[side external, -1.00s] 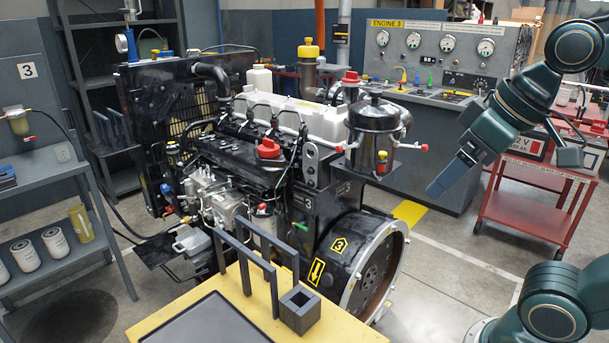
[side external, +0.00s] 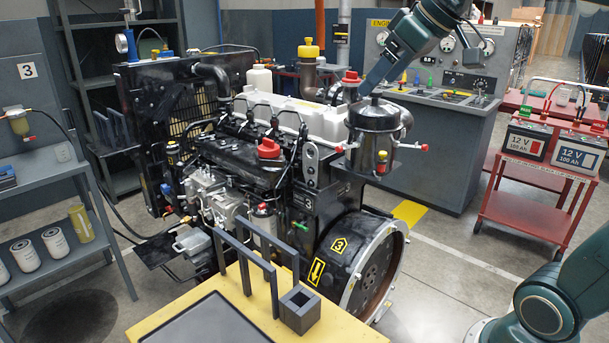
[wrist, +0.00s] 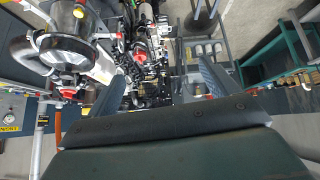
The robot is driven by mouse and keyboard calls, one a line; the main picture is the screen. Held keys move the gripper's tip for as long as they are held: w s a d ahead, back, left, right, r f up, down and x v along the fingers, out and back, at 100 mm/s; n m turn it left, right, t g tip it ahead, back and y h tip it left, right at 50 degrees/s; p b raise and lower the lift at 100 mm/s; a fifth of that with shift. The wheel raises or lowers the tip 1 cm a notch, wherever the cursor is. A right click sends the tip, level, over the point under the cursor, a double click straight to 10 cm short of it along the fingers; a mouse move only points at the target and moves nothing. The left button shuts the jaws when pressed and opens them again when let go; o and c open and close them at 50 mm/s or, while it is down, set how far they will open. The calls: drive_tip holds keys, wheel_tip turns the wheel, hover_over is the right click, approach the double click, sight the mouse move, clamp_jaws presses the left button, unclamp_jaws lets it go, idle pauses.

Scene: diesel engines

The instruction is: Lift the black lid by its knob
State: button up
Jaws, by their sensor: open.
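The black lid (side external: 374,113) sits on top of the dark round canister (side external: 368,150) at the right end of the engine. Its small knob (side external: 376,99) stands up at the centre. My gripper (side external: 367,88) hangs above the canister, its fingers slanting down to just above and left of the knob; I cannot tell the exact gap. In the wrist view my gripper (wrist: 160,85) has its two fingers wide apart with nothing held between them. The canister (wrist: 62,60) shows left of the fingers there, outside the jaws.
A red-capped filler (side external: 350,77) stands close behind the canister, and red-tipped taps (side external: 423,148) stick out from its sides. The white engine cover (side external: 290,115) is to the left. A control console (side external: 450,120) stands behind. A battery trolley (side external: 530,185) is at the right, with clear floor between.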

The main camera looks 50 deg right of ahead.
drive_tip(key=w+d+t, duration=0.1)
drive_tip(key=w+d, duration=0.7)
drive_tip(key=w, duration=0.1)
drive_tip(key=w+d+f+t+y, duration=0.1)
drive_tip(key=d, duration=0.6)
drive_tip(key=w+d+f+n+t+y, duration=0.1)
drive_tip(key=d+t, duration=0.1)
drive_tip(key=d, duration=0.5)
drive_tip(key=w+d+f+t+y, duration=0.1)
drive_tip(key=d+f, duration=0.1)
drive_tip(key=d, duration=0.6)
drive_tip(key=shift+w+f+n, duration=0.1)
drive_tip(key=shift+w+n, duration=0.15)
drive_tip(key=shift+n, duration=0.05)
approach(368, 102)
drive_tip(key=shift+w+t, duration=0.3)
drive_tip(key=shift+w, duration=0.8)
drive_tip(key=shift+w+f, duration=0.1)
drive_tip(key=shift+x, duration=1.15)
drive_tip(key=shift+w, duration=0.1)
drive_tip(key=shift+x, duration=2.45)
drive_tip(key=shift+a, duration=0.1)
